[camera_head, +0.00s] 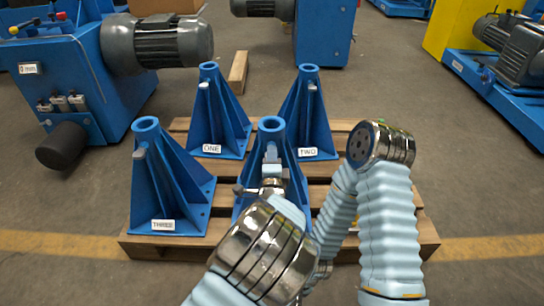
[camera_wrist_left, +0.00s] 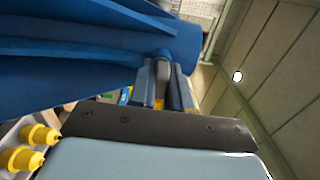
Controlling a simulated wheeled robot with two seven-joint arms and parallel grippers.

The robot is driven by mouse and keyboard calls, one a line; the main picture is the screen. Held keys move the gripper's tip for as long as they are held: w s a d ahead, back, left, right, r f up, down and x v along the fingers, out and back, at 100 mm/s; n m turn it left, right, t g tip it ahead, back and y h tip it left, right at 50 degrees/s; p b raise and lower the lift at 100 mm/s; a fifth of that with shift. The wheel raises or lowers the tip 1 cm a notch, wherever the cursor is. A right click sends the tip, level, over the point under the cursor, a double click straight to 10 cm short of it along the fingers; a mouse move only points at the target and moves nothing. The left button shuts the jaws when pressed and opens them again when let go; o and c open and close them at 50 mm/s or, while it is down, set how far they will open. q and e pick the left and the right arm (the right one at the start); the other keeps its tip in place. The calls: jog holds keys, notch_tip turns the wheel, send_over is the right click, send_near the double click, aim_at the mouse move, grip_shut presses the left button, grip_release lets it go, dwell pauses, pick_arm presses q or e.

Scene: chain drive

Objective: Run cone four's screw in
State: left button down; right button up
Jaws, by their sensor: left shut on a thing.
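Cone four (camera_head: 271,127) is the blue cone at the front right of the pallet, with its label hidden behind my arm. Its blue side also fills the upper left of the left wrist view (camera_wrist_left: 90,60). My left gripper (camera_head: 271,157) is in front of this cone, just below its top ring. In the left wrist view its two fingers (camera_wrist_left: 164,85) are shut on the grey screw (camera_wrist_left: 162,72), at the cone's side. How deep the screw sits is hidden by the fingers. My right gripper cannot be made out.
Cones ONE (camera_head: 212,110), TWO (camera_head: 308,110) and THREE (camera_head: 170,185) stand close by on the wooden pallet (camera_head: 180,245), each with a grey screw near its top. Blue machines with grey motors (camera_head: 165,42) stand behind and at both sides.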

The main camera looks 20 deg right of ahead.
pick_arm(q)
jog(key=shift+f, duration=0.2)
jog(key=c, duration=1.2)
grip_release()
jog(key=shift+r, duration=0.1)
jog(key=shift+o, duration=0.2)
jog(key=shift+s, duration=0.15)
jog(key=v, duration=1.3)
jog(key=shift+s+a+p, duration=0.15)
jog(key=shift+s+p, duration=0.15)
